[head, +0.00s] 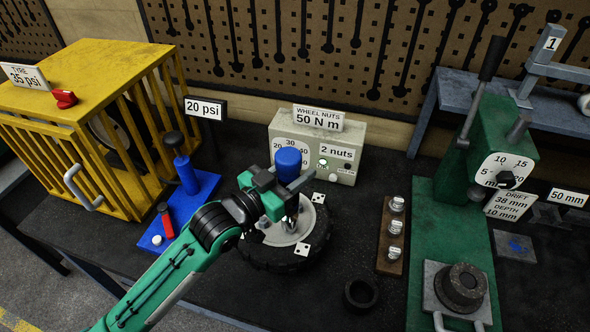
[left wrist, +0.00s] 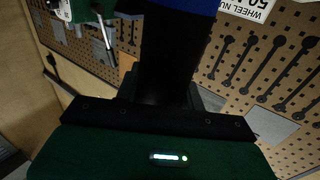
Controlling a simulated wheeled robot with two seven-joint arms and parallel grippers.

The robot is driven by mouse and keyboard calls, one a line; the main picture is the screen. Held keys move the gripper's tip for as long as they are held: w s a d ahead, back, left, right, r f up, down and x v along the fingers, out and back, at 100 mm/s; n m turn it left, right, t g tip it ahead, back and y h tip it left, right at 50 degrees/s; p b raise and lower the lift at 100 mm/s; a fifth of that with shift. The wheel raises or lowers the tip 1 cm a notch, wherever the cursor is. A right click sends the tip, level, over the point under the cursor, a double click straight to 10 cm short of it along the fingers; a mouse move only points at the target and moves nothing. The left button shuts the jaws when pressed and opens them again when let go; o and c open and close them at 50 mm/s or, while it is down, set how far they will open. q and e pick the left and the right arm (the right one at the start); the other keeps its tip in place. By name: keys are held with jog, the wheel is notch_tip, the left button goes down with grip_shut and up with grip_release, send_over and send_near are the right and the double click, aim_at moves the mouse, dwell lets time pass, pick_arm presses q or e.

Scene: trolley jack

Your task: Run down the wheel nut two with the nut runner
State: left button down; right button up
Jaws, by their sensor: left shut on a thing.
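My left gripper (head: 284,186) is shut on the nut runner, whose blue top (head: 288,160) stands above the jaws, roughly upright. In the left wrist view its dark body (left wrist: 165,55) rises between the jaws. The runner's lower end (head: 291,222) is over the wheel's grey hub (head: 280,238), near its middle to upper right. I cannot tell whether it touches a nut. The wheel's black tyre (head: 262,260) lies flat on the bench. White dotted tags (head: 318,198) sit around the hub. Wheel nut two cannot be made out; the gripper and runner hide part of the hub.
The control box (head: 343,142) behind reads 50 N m and 2 nuts, with a green lamp lit. A wooden block (head: 391,240) with silver parts and a black ring (head: 361,293) lie to the right. A green press (head: 470,210) stands further right, a yellow cage (head: 90,90) left.

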pick_arm(q)
jog(key=shift+f, duration=0.25)
dwell(0.3)
jog(key=shift+f+b, duration=0.35)
jog(key=shift+b, duration=0.05)
jog(key=shift+f, duration=0.5)
dwell(0.5)
jog(key=shift+f, duration=0.35)
dwell(1.0)
dwell(0.8)
